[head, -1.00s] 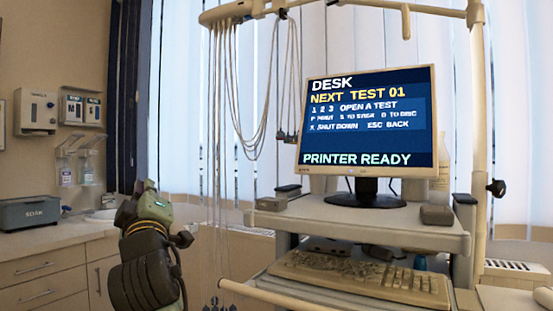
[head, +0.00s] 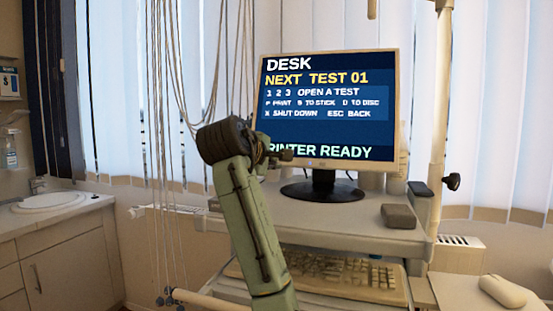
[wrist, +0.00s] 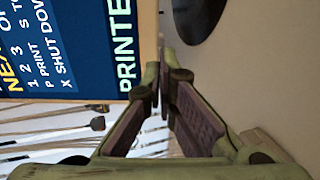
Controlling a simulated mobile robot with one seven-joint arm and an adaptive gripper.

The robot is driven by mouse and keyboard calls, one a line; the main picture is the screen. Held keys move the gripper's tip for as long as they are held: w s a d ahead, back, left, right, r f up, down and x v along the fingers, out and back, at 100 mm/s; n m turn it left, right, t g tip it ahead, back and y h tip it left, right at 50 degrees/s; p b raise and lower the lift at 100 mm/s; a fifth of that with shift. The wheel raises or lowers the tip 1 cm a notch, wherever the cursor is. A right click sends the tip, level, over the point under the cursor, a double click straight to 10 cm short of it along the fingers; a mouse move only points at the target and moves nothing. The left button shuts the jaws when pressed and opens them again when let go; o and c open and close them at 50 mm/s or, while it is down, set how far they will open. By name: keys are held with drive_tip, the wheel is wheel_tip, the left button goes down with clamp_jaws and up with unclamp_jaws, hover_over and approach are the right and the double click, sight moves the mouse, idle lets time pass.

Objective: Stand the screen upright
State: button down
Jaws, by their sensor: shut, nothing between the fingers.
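The screen (head: 330,105) is a beige-framed monitor with a lit blue menu, on a dark round stand (head: 322,190) on the cart's top shelf. Its face is towards me; I cannot tell how far it leans back. My gripper (head: 284,157) is shut and empty at the screen's lower left corner, covering the start of the bottom text line. In the wrist view the closed fingertips (wrist: 162,88) are beside the screen's lower edge (wrist: 145,45); whether they touch it is unclear. The stand's dark base (wrist: 200,12) shows at the top.
The cart shelf (head: 290,217) carries a small grey box (head: 398,216) at right. A keyboard (head: 340,280) is on a lower tray. Cords (head: 175,130) hang at left, a pole (head: 438,110) stands at right. A sink counter (head: 55,220) is at far left.

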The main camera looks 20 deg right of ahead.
drive_tip(key=p+x, duration=0.2)
drive_tip(key=x, duration=0.4)
drive_tip(key=shift+w, duration=0.1)
drive_tip(key=shift+f, duration=0.1)
